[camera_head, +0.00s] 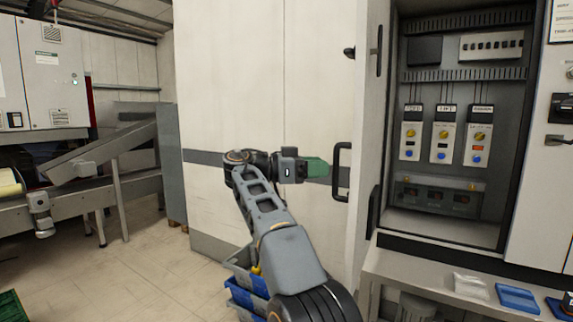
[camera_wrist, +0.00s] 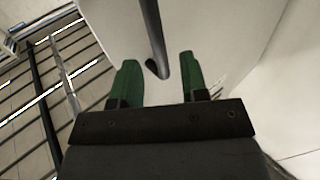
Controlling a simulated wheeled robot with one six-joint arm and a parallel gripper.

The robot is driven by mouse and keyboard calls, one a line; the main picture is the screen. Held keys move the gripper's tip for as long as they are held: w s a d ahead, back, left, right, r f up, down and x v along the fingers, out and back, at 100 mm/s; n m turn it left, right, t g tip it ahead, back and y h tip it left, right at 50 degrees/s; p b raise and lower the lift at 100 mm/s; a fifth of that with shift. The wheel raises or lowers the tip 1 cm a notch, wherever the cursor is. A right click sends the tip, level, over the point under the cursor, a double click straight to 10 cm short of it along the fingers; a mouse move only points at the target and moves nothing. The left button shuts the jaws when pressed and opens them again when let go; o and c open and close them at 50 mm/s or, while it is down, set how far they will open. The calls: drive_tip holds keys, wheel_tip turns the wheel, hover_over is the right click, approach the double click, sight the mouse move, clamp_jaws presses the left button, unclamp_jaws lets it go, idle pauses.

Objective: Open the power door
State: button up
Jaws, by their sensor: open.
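A tall white panel (camera_head: 235,90) with a grey stripe fills the middle of the head view. A black bar handle (camera_head: 341,172) stands near its right edge, and I take this to be the power door, though no label shows. My gripper (camera_head: 322,170), with green fingers, reaches right, close to the handle. In the wrist view my gripper (camera_wrist: 158,62) is open, one finger on each side of the dark handle bar (camera_wrist: 152,35). The fingers look apart from the bar, and I cannot tell contact for sure.
An open electrical cabinet (camera_head: 391,170) with several switches stands right, above a metal bench (camera_head: 420,282) holding blue items (camera_head: 517,298). Blue crates (camera_head: 245,298) sit low behind my arm. A conveyor (camera_head: 100,150) stands left. Floor (camera_head: 130,255) is free at left.

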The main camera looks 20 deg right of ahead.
drive_tip(key=v, duration=0.9)
idle(0.5)
